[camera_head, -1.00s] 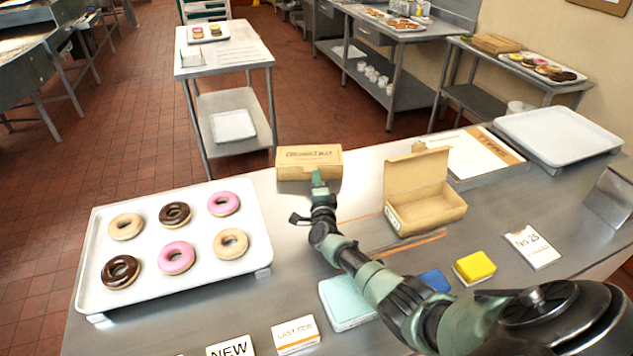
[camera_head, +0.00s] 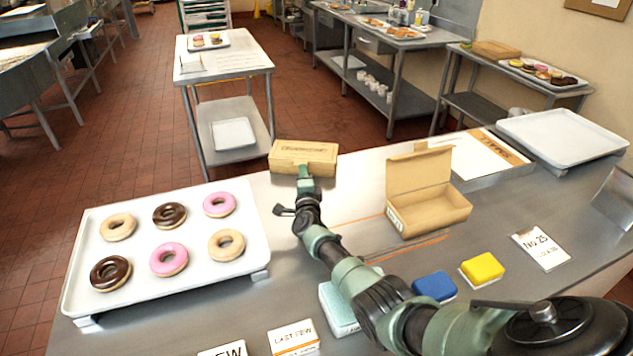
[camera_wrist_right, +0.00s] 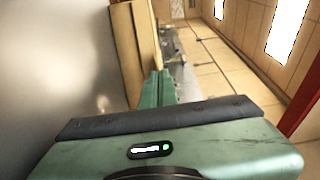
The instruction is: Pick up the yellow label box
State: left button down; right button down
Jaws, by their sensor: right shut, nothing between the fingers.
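A closed tan cardboard box (camera_head: 303,153) with printing on its upper part stands at the back edge of the counter. I cannot make out a yellow label on it. My right gripper (camera_head: 305,176) is shut and empty at the front of this box, and its tips overlap the box's lower front. I cannot tell whether they touch. In the right wrist view the shut fingers (camera_wrist_right: 158,86) lie beside a tan cardboard surface (camera_wrist_right: 134,48). An open, empty cardboard box (camera_head: 430,205) stands to the right with its lid up. My left gripper is out of view.
A white tray (camera_head: 250,262) with several doughnuts is at the left. A yellow block (camera_head: 482,268), a blue block (camera_head: 434,287) and a card (camera_head: 541,249) lie at the right. My right arm crosses the counter (camera_head: 330,235) between the tray and the open box.

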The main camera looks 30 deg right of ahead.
notch_tip(320, 180, up, 20)
jog(key=p, duration=1.1)
